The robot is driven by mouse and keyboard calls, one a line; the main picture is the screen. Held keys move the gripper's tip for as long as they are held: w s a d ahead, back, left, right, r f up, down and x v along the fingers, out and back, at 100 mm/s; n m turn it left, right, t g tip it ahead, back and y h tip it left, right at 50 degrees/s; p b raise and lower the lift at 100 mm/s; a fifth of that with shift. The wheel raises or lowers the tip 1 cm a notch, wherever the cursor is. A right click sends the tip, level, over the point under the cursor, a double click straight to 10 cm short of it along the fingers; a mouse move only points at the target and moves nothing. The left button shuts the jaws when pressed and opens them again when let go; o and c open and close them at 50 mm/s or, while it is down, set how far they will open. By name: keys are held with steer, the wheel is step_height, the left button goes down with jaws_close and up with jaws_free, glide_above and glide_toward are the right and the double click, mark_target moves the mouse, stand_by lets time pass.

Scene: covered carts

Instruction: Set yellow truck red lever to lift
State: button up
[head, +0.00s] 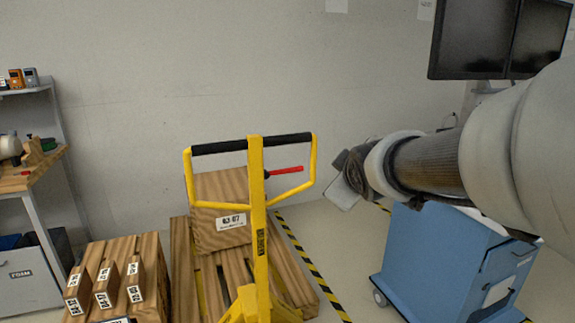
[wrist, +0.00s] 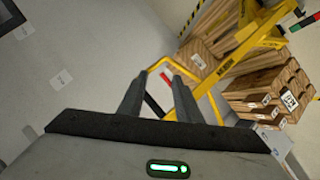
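The yellow truck (head: 258,200) stands upright in the middle of the head view, with a looped handle and a black grip bar. Its red lever (head: 286,170) sticks out to the right from the central post, below the grip bar, nearly level and tipped slightly up. In the wrist view the lever (wrist: 167,78) shows small near the fingertips, beside the yellow handle loop (wrist: 158,64). My gripper (wrist: 158,77) is open, its two fingers apart. The black grip bar (wrist: 154,104) shows between them. In the head view my gripper's end is right of the handle, apart from it.
A wooden crate (head: 217,185) sits on a pallet behind the truck. Wooden blocks (head: 104,285) are at lower left. A blue cart (head: 440,260) stands at right, under dark monitors (head: 480,40). A shelf unit (head: 40,185) is at far left.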

steer(key=shift+s+r+m, duration=0.15)
steer(key=shift+s+m, duration=0.15)
steer(key=shift+s, duration=0.3)
